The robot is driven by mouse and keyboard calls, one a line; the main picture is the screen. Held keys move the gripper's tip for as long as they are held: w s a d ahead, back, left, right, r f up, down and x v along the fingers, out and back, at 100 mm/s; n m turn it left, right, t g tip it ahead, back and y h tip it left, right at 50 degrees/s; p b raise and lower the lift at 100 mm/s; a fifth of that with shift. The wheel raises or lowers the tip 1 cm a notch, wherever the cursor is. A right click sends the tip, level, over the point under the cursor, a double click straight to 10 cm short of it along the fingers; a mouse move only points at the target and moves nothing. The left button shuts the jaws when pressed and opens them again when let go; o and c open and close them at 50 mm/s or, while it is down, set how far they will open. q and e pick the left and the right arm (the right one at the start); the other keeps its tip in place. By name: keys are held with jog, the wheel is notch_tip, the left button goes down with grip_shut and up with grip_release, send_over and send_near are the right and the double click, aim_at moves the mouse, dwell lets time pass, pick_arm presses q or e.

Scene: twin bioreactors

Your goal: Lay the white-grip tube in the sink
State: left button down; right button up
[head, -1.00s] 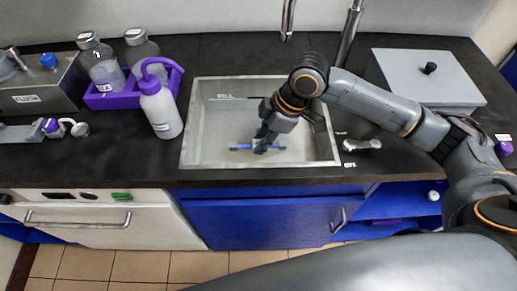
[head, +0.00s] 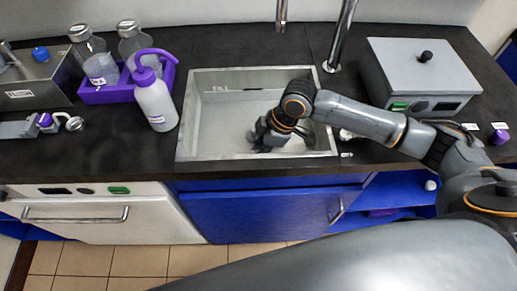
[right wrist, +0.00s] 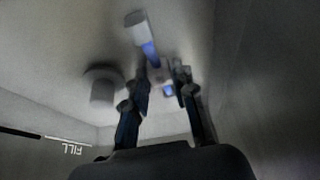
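My right gripper (head: 262,146) points down inside the grey metal sink (head: 205,135), near its front wall. In the right wrist view the two dark fingers (right wrist: 163,75) stand a little apart. The tube, with a white grip (right wrist: 137,20) and blue parts, runs from beyond the fingertips down between the fingers. I cannot tell whether the fingers press on it or whether it rests on the sink floor. In the head view the tube is hidden behind the gripper and the sink's front edge. My left gripper is not in view.
A white wash bottle (head: 156,100) with a purple top stands left of the sink. Behind it is a purple rack (head: 120,92) with clear bottles. A grey lidded box (head: 420,70) stands at the right. A tap (head: 340,40) rises behind the sink.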

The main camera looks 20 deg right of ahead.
jog(key=shift+o, duration=1.3)
jog(key=shift+r, duration=0.15)
jog(key=v, duration=1.2)
jog(key=shift+p, duration=0.45)
jog(key=shift+r, duration=0.1)
